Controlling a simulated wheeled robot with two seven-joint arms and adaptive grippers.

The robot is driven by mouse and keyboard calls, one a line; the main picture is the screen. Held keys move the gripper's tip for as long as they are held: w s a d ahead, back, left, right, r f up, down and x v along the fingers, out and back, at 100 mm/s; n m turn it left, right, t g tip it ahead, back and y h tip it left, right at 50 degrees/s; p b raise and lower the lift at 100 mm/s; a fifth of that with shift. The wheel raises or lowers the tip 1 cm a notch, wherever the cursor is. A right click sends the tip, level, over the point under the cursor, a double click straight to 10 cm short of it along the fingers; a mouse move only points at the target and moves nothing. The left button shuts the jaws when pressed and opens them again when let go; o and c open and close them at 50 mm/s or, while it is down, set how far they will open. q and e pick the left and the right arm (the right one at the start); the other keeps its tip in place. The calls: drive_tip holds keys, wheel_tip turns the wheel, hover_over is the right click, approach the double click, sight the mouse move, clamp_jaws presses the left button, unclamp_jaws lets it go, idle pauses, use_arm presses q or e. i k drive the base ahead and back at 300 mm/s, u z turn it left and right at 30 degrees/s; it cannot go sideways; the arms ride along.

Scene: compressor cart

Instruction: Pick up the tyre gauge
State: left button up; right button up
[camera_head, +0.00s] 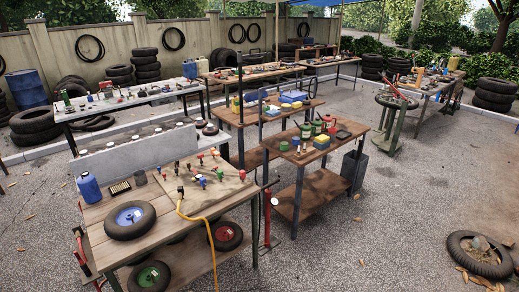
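I cannot pick out the tyre gauge with certainty; the small items on the tables are too small to tell apart. The nearest wooden table (95,215) is at the lower left. It carries a brown board (228,190) with several small red, blue and green knobbed fittings. A yellow hose (213,240) runs from the board over the table's front edge. A small pale round dial (275,201) shows beside the table's right end, by a red upright tool (267,228); I cannot tell whether it is a gauge. Neither of my grippers is in view.
A blue-hubbed wheel (130,219) and a blue jug (89,187) stand on the near table. A wooden cart (322,190) with bottles and boxes stands right of it. A tyre (480,238) lies at the lower right. The gravel (380,240) between is mostly clear.

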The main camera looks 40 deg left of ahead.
sight(213, 151)
drive_tip(key=z, duration=0.15)
drive_tip(key=i, duration=0.75)
drive_tip(key=u, duration=0.6)
drive_tip(key=i, duration=0.75)
drive_tip(key=u, duration=0.8)
